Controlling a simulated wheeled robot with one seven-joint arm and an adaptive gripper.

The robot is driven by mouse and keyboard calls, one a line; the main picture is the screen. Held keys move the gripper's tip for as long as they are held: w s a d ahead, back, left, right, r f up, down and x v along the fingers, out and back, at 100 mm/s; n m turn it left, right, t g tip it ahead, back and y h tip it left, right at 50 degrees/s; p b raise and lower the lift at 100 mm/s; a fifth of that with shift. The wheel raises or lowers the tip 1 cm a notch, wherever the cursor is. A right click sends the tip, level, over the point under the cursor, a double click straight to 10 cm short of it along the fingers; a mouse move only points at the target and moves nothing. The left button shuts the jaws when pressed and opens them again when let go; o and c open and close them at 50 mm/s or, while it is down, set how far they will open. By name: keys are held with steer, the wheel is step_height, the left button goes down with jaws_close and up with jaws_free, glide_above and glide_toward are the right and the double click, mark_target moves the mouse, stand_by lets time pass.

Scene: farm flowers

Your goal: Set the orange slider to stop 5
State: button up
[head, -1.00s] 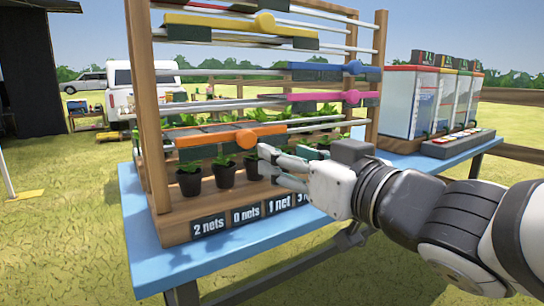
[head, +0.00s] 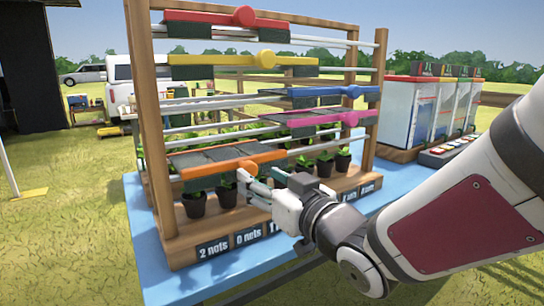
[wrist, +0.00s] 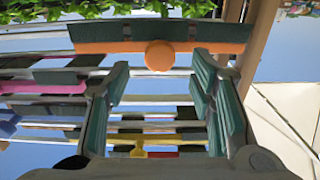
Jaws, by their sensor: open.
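The orange slider (head: 210,158) is a long orange bar with a round orange knob (head: 248,166) and dark panels. It sits on the lowest rails of a wooden rack, toward the left post. No stop numbers are readable on its rail. My gripper (head: 246,183) is open and empty, just in front of and slightly below the knob in the head view. In the wrist view, the orange knob (wrist: 159,55) shows between the two spread fingers, a little beyond their tips. I cannot tell whether either finger touches it.
Red (head: 230,17), yellow (head: 243,60), blue (head: 325,92) and pink (head: 318,118) sliders hang on higher rails. Potted plants (head: 194,204) stand below, behind net-count plates (head: 213,248). Clear boxes (head: 410,108) stand at the right of the blue table (head: 150,250).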

mark_target(251, 171)
steer(key=shift+w+a+r+p, duration=0.1)
steer(key=shift+w+p, duration=0.05)
steer(key=shift+p, duration=0.25)
steer(key=shift+x, duration=2.8)
jaws_close()
